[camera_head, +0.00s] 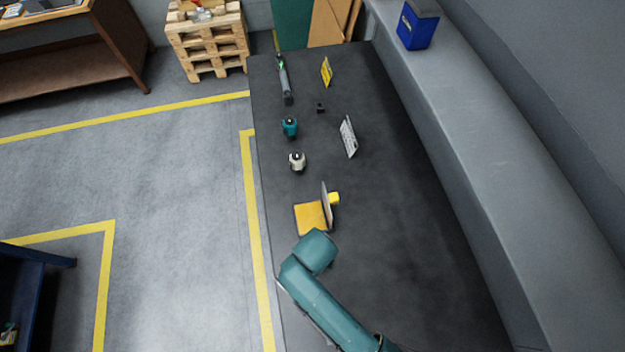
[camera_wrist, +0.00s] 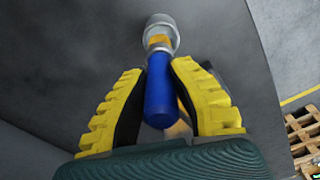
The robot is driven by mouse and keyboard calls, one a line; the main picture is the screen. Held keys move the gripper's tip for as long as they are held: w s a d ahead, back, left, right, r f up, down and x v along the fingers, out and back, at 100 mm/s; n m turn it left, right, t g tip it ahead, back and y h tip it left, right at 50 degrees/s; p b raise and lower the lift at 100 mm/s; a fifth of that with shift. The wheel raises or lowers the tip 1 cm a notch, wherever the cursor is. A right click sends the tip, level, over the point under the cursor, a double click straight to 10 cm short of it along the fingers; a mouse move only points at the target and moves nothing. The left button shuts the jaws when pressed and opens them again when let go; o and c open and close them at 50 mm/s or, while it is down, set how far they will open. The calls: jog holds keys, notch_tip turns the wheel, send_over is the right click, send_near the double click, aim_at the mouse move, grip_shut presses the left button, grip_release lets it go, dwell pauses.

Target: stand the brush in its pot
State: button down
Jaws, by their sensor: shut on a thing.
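In the wrist view, my gripper (camera_wrist: 165,105), with yellow ridged fingers, is closed around a blue handle (camera_wrist: 160,88). I take it to be the brush's handle. Beyond the handle are an orange band (camera_wrist: 159,42) and a rounded grey part (camera_wrist: 161,27). I cannot tell whether this grey part is the brush's end or the pot. In the head view, my teal arm reaches the near part of the dark table, and the arm hides my gripper and the brush. I cannot pick out the pot for certain there.
Left of centre on the dark table (camera_head: 400,215) stand a yellow block with an upright panel (camera_head: 310,218), a whitish fitting (camera_head: 297,161) and a teal fitting (camera_head: 290,127). A white card (camera_head: 348,137), yellow sign (camera_head: 327,72) and long grey tool (camera_head: 286,85) are farther back. The table's right side is clear.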

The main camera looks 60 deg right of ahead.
notch_tip(320, 180, down, 5)
jog(key=shift+w+f, duration=0.1)
jog(key=shift+f, duration=0.1)
jog(key=shift+f, duration=0.15)
jog(key=c, duration=1.1)
grip_release()
jog(key=r, duration=1.2)
jog(key=shift+a+r, duration=0.2)
jog(key=shift+a, duration=0.15)
